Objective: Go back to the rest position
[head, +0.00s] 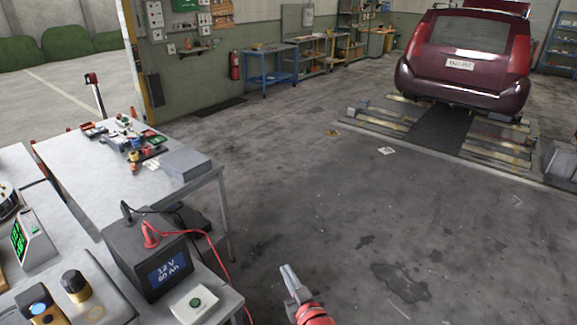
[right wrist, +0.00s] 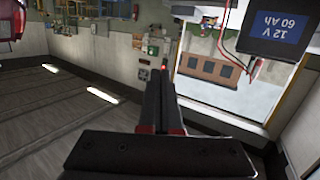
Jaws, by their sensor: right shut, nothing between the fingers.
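My right gripper (head: 290,278) shows at the bottom centre of the head view, over the bare floor to the right of the near table. Its fingers are closed together with nothing between them. In the right wrist view the closed fingers (right wrist: 163,90) point away from the camera, and that picture appears upside down. My left gripper is not in the head view. A dark battery box (head: 148,262) marked 12 V 60 Ah stands on the near table, left of my right gripper and apart from it. It also shows in the right wrist view (right wrist: 272,32).
A second table (head: 85,165) holds tools and a grey case (head: 186,164).

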